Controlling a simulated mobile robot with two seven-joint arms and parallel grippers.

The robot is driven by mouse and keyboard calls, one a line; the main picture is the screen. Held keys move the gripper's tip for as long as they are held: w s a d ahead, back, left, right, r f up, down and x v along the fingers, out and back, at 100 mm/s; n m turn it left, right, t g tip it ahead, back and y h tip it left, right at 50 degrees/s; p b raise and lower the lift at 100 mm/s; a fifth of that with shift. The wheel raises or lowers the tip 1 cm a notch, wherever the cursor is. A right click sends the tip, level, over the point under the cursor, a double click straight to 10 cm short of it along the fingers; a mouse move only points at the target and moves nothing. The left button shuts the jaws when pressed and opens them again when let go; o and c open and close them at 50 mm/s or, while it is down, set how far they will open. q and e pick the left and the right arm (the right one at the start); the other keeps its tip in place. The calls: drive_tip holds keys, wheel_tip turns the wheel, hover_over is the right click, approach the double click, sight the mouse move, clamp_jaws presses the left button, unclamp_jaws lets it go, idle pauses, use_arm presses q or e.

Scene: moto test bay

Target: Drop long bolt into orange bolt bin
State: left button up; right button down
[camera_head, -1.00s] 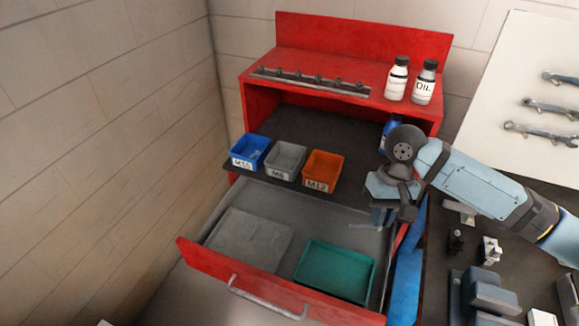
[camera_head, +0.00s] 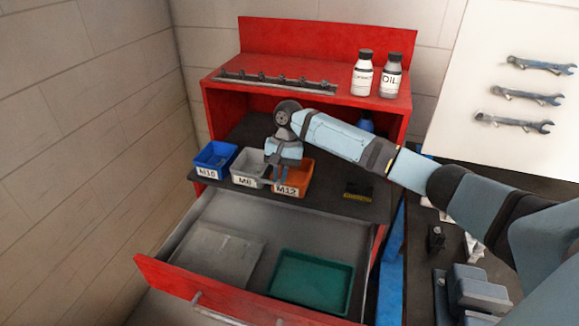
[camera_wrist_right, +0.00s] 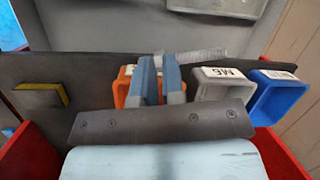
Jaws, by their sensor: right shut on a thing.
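The orange bin (camera_head: 304,180), labelled M12, stands at the right end of the row on the dark shelf. It also shows in the wrist view (camera_wrist_right: 121,92), partly hidden behind my fingers. My right gripper (camera_head: 281,181) is at the orange bin, over its left part in the head view. In the wrist view, its blue fingers (camera_wrist_right: 161,66) are shut on the long bolt (camera_wrist_right: 197,56), a grey threaded shaft that sticks out to the right. My left gripper is not in view.
Below, the red-fronted drawer (camera_head: 200,292) is open, with a green tray (camera_head: 311,283) inside.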

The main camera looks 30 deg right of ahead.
sight(307, 162)
drive_tip(key=w+d+r+m+t+p, duration=0.1)
drive_tip(key=w+d+r+m+p, duration=0.15)
drive_tip(key=d, duration=0.25)
drive_tip(key=w+d+r+m+p, duration=0.1)
drive_tip(key=d+m+p, duration=0.2)
drive_tip(key=d, duration=0.3)
drive_tip(key=shift+m+t, duration=0.25)
drive_tip(key=shift+t, duration=0.05)
drive_tip(key=f+b, duration=0.1)
drive_tip(key=f, duration=0.2)
drive_tip(key=f+b, duration=0.1)
drive_tip(key=f, duration=0.1)
drive_tip(key=shift+w+d+f+b, duration=0.1)
drive_tip(key=shift+d+f+b, duration=0.2)
drive_tip(key=shift+f, duration=0.05)
drive_tip(key=shift+f+b, duration=0.45)
drive_tip(key=shift+b, duration=0.2)
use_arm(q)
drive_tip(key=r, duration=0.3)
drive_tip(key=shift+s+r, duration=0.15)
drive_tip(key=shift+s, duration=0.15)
use_arm(e)
drive_tip(key=shift+r, duration=0.1)
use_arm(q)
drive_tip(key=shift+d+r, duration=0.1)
use_arm(e)
drive_tip(key=c, duration=1.1)
unclamp_jaws()
drive_tip(key=shift+c, duration=0.2)
